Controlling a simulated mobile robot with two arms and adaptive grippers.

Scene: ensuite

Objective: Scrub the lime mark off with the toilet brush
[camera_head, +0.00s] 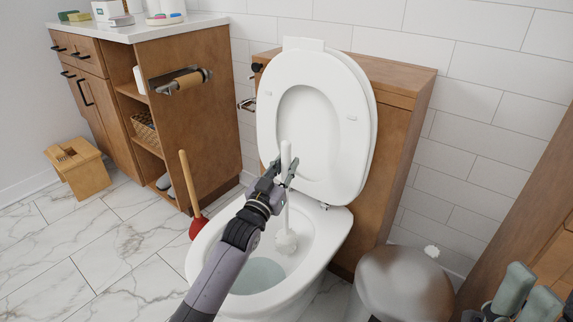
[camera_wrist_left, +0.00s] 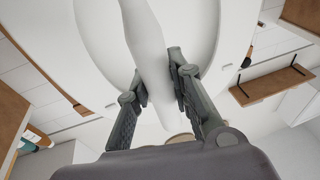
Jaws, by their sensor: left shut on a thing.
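My left gripper (camera_head: 279,177) is shut on the white handle of the toilet brush (camera_head: 287,218), which stands nearly upright. The brush's round white head is inside the toilet bowl (camera_head: 327,230), against or close to its inner back wall. In the left wrist view the two dark fingers (camera_wrist_left: 158,88) sit on either side of the white handle (camera_wrist_left: 148,50). The toilet lid and seat (camera_head: 318,115) are raised. Water (camera_head: 258,276) lies at the bottom of the bowl. I cannot make out a lime mark.
A red plunger (camera_head: 197,226) with a wooden handle stands left of the toilet. A rounded metal bin (camera_head: 403,285) stands close on the right. A wooden cabinet (camera_head: 205,110) with a paper roll holder is at the back left, with a small stool (camera_head: 78,168) beside it.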

